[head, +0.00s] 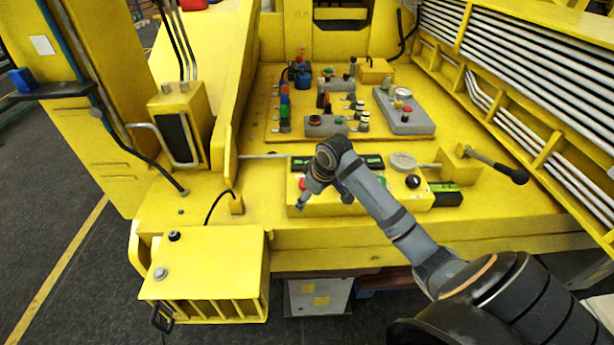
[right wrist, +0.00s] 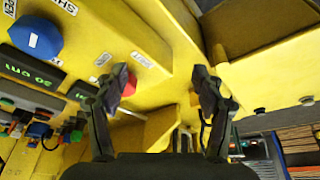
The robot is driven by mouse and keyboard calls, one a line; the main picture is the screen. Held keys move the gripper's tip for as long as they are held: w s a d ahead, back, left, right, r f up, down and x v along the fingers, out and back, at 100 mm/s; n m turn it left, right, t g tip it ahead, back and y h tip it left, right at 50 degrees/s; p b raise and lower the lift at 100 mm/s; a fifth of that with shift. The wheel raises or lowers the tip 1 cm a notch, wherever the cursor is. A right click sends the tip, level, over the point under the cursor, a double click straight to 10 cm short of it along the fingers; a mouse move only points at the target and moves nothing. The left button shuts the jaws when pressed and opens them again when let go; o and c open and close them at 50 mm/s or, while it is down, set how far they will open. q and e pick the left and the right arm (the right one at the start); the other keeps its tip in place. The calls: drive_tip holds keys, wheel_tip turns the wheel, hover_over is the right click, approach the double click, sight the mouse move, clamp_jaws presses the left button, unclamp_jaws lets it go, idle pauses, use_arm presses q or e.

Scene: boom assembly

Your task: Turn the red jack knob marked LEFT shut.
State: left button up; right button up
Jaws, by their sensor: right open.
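The red knob (right wrist: 130,83) shows in the right wrist view, partly hidden behind the left-hand finger of my right gripper (right wrist: 160,80). Small white labels sit on the yellow panel close to it, too small to read with certainty. In the head view a bit of the red knob (head: 302,183) shows at the left end of the front console (head: 310,211), beside my right gripper (head: 325,198). That gripper is open, fingers apart, above the console's left part. I cannot tell whether a finger touches the knob. My left gripper is not in view.
A blue knob (right wrist: 35,37) and a green-lit display (right wrist: 30,70) sit on the panel. In the head view a black knob (head: 413,181), a round gauge (head: 403,161) and a black-ended lever (head: 512,174) stand to the right. Behind is a plate with several switches (head: 315,125).

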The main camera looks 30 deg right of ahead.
drive_tip(key=w+d+r, duration=0.4)
drive_tip(key=d+r, duration=0.2)
drive_tip(key=r, duration=0.2)
drive_tip(key=shift+m, duration=0.3)
drive_tip(key=x, duration=0.3)
drive_tip(key=p+x, duration=0.1)
drive_tip(key=x, duration=0.2)
drive_tip(key=a+p+x, duration=0.1)
drive_tip(key=x, duration=0.2)
drive_tip(key=shift+w+f, duration=0.25)
drive_tip(key=shift+f, duration=0.1)
drive_tip(key=shift+w+f, duration=0.15)
drive_tip(key=shift+f, duration=0.35)
drive_tip(key=shift+c, duration=0.4)
